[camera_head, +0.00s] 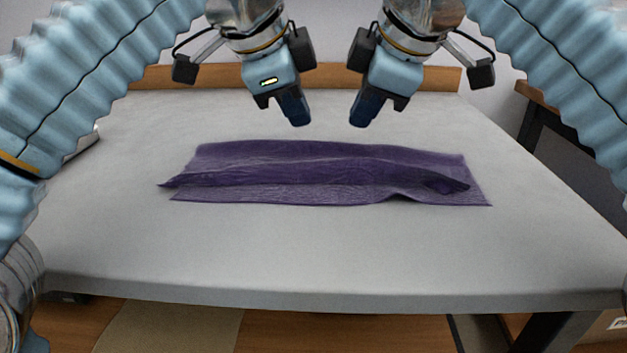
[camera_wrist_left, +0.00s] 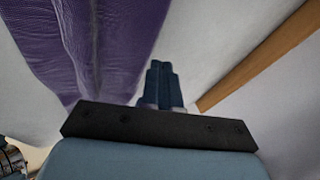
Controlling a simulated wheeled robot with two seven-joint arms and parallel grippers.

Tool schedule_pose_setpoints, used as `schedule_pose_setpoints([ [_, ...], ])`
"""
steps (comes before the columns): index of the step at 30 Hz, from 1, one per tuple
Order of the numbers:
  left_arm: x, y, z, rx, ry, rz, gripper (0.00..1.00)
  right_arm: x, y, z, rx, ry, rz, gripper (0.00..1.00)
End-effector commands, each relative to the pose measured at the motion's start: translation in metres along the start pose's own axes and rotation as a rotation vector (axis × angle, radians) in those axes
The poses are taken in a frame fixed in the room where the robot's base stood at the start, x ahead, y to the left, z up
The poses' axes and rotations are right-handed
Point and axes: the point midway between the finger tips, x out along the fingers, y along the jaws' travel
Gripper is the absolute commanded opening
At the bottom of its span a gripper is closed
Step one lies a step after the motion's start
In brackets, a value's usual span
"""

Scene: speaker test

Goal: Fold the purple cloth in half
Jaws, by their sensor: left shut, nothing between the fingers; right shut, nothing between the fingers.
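The purple cloth (camera_head: 320,173) lies on the table as a long strip running left to right, with one layer folded over another. Its upper layer has a raised, wrinkled edge along the middle, and a strip of the lower layer shows in front. The cloth also shows in the left wrist view (camera_wrist_left: 125,45), at the upper left. My left gripper (camera_head: 296,122) is shut and empty above the table, behind the cloth's far edge. Its closed fingers also show in the left wrist view (camera_wrist_left: 162,85). My right gripper (camera_head: 362,122) is shut and empty to the right of it, also apart from the cloth.
A wooden board (camera_head: 440,78) runs along the table's back edge. Another piece of furniture (camera_head: 545,100) stands off to the right.

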Motion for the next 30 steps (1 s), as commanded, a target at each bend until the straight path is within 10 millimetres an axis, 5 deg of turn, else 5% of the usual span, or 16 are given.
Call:
schedule_pose_setpoints([
  [14,0.016,0.009,0.003,-0.001,0.000,0.000,0.00,0.016,-0.009,0.003,0.001,0.000,0.000,0.00],
  [30,0.017,0.009,0.004,-0.002,0.000,0.001,0.00,0.007,-0.004,0.000,0.001,0.000,0.000,0.00],
])
